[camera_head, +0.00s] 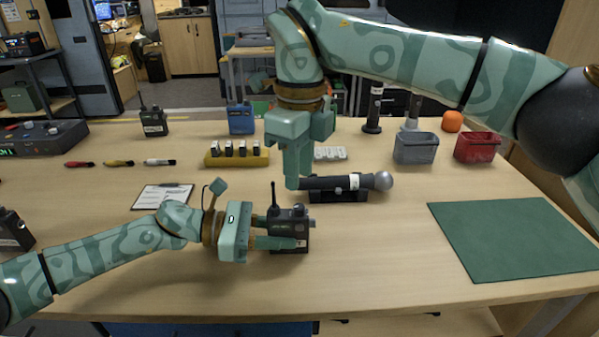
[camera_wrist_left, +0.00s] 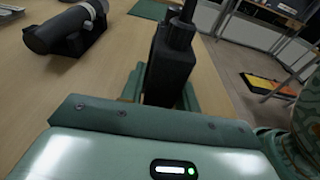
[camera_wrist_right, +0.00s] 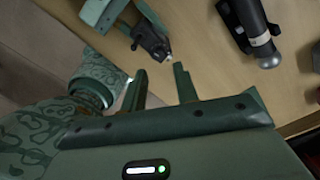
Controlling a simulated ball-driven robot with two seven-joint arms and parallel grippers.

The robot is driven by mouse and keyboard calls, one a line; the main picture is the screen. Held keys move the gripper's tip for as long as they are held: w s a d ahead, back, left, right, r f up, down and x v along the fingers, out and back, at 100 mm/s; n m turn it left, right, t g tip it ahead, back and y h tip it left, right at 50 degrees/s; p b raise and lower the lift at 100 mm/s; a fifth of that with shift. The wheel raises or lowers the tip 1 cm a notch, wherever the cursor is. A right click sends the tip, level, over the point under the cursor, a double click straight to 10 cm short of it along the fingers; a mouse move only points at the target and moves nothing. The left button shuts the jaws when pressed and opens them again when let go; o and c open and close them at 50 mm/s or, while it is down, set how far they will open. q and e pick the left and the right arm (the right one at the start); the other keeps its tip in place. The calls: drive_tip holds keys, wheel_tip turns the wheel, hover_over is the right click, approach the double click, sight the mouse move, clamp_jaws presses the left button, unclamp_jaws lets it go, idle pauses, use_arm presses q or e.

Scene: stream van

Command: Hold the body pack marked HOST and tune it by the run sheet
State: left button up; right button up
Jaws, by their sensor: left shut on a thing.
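A black body pack (camera_head: 289,228) with an upright antenna stands near the front middle of the table; its label is too small to read. My left gripper (camera_head: 273,243) is shut around it from the left. In the left wrist view the dark pack (camera_wrist_left: 168,70) sits between the fingers. My right gripper (camera_head: 293,184) points down, empty, above the table behind the pack. In the right wrist view its fingers (camera_wrist_right: 159,70) are apart, and the held pack (camera_wrist_right: 152,42) shows beyond them. The run sheet (camera_head: 163,197) lies on a clipboard at left; its writing is unreadable.
A microphone (camera_head: 350,183) lies in a cradle just behind the pack. Other packs are black (camera_head: 153,121), blue (camera_head: 241,118) and dark (camera_head: 12,232). A yellow battery holder (camera_head: 236,159), grey bin (camera_head: 415,149) and red bin (camera_head: 476,148) stand farther back. A green mat (camera_head: 515,238) lies right.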

sight(299, 206)
drive_tip(key=shift+s+f, duration=0.1)
drive_tip(key=shift+f, duration=2.85)
drive_tip(key=shift+f+n, duration=0.25)
drive_tip(key=shift+n, duration=0.05)
drive_tip(key=n, duration=0.6)
drive_tip(key=shift+r, duration=0.1)
drive_tip(key=n, duration=0.6)
drive_tip(key=c, duration=0.6)
